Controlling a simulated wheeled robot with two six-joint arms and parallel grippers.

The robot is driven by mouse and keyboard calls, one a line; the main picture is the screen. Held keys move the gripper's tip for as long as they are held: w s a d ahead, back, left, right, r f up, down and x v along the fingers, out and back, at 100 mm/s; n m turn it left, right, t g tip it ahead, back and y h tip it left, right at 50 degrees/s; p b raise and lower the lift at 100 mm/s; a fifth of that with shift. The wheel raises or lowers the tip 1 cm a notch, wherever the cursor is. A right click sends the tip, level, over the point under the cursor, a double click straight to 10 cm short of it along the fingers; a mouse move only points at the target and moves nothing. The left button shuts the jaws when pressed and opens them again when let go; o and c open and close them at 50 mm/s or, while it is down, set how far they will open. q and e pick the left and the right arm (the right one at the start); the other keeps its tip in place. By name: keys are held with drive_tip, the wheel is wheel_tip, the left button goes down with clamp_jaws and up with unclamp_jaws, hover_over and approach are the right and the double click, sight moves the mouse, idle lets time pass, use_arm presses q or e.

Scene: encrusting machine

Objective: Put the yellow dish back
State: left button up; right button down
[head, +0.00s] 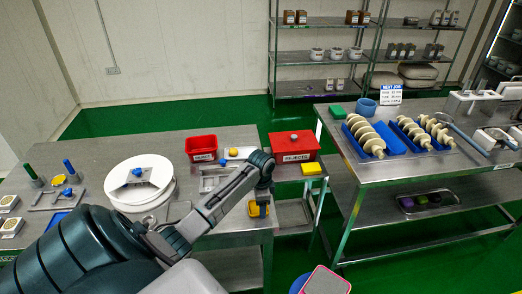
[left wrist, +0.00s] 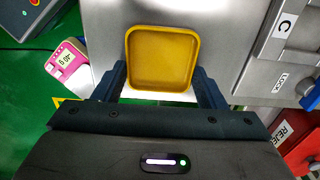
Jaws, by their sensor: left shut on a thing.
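The yellow dish (head: 258,210) is a shallow rounded square. In the head view it is below my left gripper (head: 262,198), by the right edge of the left steel table (head: 110,150). In the left wrist view the yellow dish (left wrist: 162,60) lies between the two dark fingers of my left gripper (left wrist: 160,88), which is shut on it. I cannot tell whether the dish touches the table. My right gripper is in neither view.
A red bin (head: 201,148) and a round white machine part (head: 138,182) are on the left table. The right table (head: 350,165) holds blue trays with cream screws.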

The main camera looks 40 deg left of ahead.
use_arm(q)
drive_tip(key=o, duration=1)
drive_tip(key=shift+f, duration=0.1)
drive_tip(key=shift+r+b, duration=1.1)
drive_tip(key=shift+r, duration=5.05)
